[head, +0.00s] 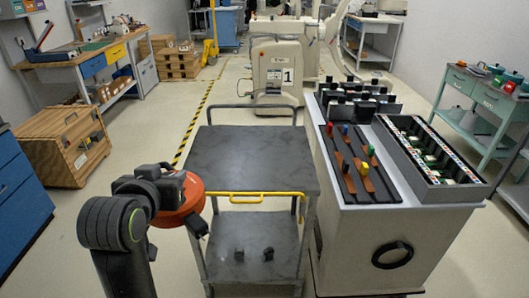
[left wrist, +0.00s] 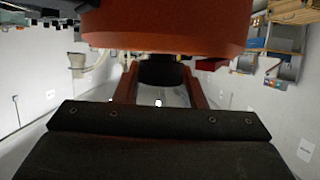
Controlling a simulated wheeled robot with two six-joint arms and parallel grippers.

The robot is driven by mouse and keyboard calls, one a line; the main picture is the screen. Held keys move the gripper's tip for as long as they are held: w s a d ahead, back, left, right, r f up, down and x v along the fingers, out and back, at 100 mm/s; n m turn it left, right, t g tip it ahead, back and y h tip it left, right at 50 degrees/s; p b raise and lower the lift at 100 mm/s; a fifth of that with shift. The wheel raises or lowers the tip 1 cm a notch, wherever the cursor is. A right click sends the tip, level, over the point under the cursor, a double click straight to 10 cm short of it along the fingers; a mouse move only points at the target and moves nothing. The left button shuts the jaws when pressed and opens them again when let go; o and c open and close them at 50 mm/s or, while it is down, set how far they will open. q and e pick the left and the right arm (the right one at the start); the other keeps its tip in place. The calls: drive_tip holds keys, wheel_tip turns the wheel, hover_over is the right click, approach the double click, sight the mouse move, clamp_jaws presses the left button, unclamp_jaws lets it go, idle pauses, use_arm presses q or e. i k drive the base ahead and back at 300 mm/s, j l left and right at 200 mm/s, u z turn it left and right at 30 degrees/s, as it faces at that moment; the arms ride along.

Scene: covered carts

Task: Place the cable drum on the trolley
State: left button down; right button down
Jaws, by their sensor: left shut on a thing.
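The cable drum (head: 187,197) is orange-red and round, partly covered by my left arm in the head view. It fills the top of the left wrist view (left wrist: 165,28). My left gripper (head: 190,215) is shut on it and holds it up just left of the trolley's near left corner. The trolley (head: 250,160) is a grey two-shelf cart with a yellow bar on its near edge. Its top shelf is bare. My right gripper is not in view.
Two small dark pieces (head: 268,254) sit on the trolley's lower shelf. A pale cabinet (head: 345,245) with coloured parts on top stands close at the trolley's right. A wooden crate (head: 65,145) and workbench (head: 85,65) are at the left.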

sight(240, 147)
drive_tip(key=i+j+z, duration=0.25)
drive_tip(key=i, duration=0.2)
drive_tip(key=i+j+z, duration=0.25)
drive_tip(key=i, duration=0.2)
drive_tip(key=i+j, duration=0.15)
drive_tip(key=i, duration=0.1)
